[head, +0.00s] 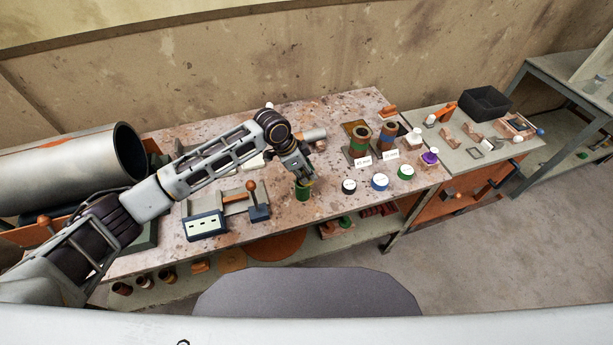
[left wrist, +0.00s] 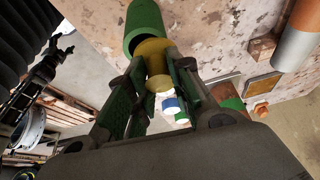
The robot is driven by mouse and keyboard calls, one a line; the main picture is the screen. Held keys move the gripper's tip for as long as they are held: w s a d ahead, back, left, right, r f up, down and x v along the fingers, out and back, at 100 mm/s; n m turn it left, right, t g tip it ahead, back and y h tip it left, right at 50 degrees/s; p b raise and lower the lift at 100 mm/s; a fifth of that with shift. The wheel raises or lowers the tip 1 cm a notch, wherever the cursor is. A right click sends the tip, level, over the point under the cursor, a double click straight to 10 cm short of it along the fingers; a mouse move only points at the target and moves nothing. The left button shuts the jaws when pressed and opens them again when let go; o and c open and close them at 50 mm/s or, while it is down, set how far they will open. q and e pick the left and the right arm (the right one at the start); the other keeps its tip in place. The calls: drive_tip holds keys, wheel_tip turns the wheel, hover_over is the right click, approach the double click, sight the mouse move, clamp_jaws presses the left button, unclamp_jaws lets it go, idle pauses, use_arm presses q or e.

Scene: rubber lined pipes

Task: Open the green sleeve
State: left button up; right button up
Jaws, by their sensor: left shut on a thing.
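A green sleeve (head: 303,193) stands on the stained workbench, directly below my left gripper (head: 301,177). In the left wrist view the green sleeve (left wrist: 144,22) shows its open end, with a yellow plug (left wrist: 153,50) at its mouth. My left gripper (left wrist: 158,92) has its green-padded fingers on either side of the yellow plug and is shut on it. Whether the plug is still seated inside the sleeve or just apart from it is hard to tell. My right gripper is in neither view.
Lidded jars with white (head: 349,185), blue (head: 380,180) and green (head: 406,171) bands stand to the right. Two labelled pipe pieces (head: 359,140) stand behind them. A lever fixture (head: 205,226) is at left, beside a large grey pipe (head: 60,165). The front bench edge is close.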

use_arm(q)
drive_tip(key=shift+r, duration=0.1)
drive_tip(key=shift+r+b, duration=0.55)
drive_tip(key=shift+r, duration=4.35)
